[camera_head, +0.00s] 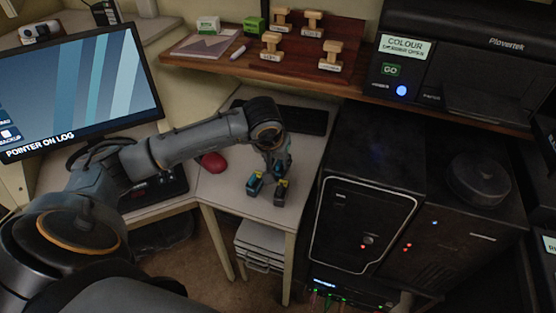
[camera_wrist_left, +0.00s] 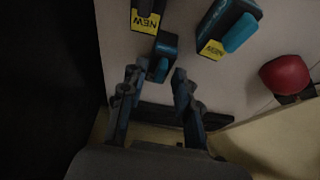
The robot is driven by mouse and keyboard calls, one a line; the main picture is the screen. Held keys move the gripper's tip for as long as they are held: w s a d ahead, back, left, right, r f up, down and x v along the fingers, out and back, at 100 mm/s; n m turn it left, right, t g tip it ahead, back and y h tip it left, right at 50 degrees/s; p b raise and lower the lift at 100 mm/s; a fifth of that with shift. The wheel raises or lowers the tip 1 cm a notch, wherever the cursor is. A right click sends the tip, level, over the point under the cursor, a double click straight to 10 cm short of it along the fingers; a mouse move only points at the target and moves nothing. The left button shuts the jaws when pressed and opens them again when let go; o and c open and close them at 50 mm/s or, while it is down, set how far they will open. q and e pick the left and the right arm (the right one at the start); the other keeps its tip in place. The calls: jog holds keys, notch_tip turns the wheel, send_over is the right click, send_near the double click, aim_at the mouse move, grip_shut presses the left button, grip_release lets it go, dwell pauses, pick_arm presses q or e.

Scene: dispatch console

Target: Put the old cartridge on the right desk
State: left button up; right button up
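Two black-and-blue cartridges with yellow NEW labels stand on the right desk (camera_head: 222,187): one on the left (camera_head: 255,185) and one on the right (camera_head: 280,192). Both labels read NEW in the left wrist view, on one cartridge (camera_wrist_left: 232,30) and the other (camera_wrist_left: 147,16). A third black-and-blue cartridge (camera_wrist_left: 165,50) with no visible label lies at the fingertips in the wrist view. My left gripper (camera_wrist_left: 158,75) is open, its fingers on either side of that cartridge's near end. In the head view the left gripper (camera_head: 278,160) is low over the desk, partly hiding this cartridge. My right gripper is not in view.
A red mouse (camera_head: 213,162) sits left of the gripper. A dark keyboard (camera_head: 290,117) lies behind it. A shelf (camera_head: 245,66) with stamps is above, with the printer (camera_head: 450,75) at its right. Dark computer towers (camera_head: 365,210) stand beyond the desk's right edge.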

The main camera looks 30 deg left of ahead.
pick_arm(q)
jog(key=shift+r, duration=0.5)
jog(key=v, duration=1.1)
jog(key=shift+s, duration=0.3)
jog(key=shift+d, duration=0.1)
